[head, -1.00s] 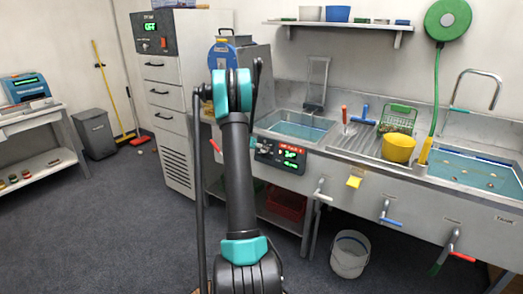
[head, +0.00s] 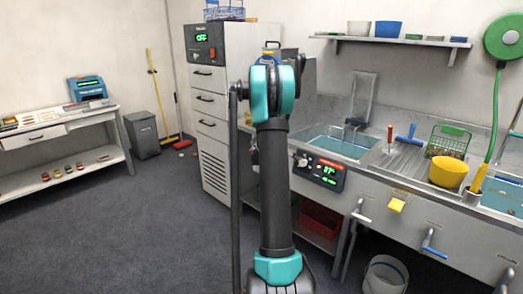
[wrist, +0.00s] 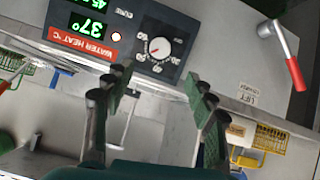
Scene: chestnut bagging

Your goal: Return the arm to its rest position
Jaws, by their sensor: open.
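My arm rises in the middle of the head view, with a dark link (head: 275,190) and a teal joint (head: 272,92) at its top. My gripper (wrist: 157,78) shows in the wrist view, its two green-padded fingers apart with nothing between them. In the head view the gripper is hidden behind my arm. Past the fingers, the wrist view shows the water heat panel (wrist: 135,38) upside down, with a green 37° readout and a dial. I cannot tell how far the fingertips are from it.
The sink counter with the heat panel (head: 318,170) stands to the right, with a yellow tub (head: 447,173) and green basket (head: 448,138). A grey drawer cabinet (head: 208,130) stands behind my arm. A white bucket (head: 385,275) is on the floor. The floor at left is clear.

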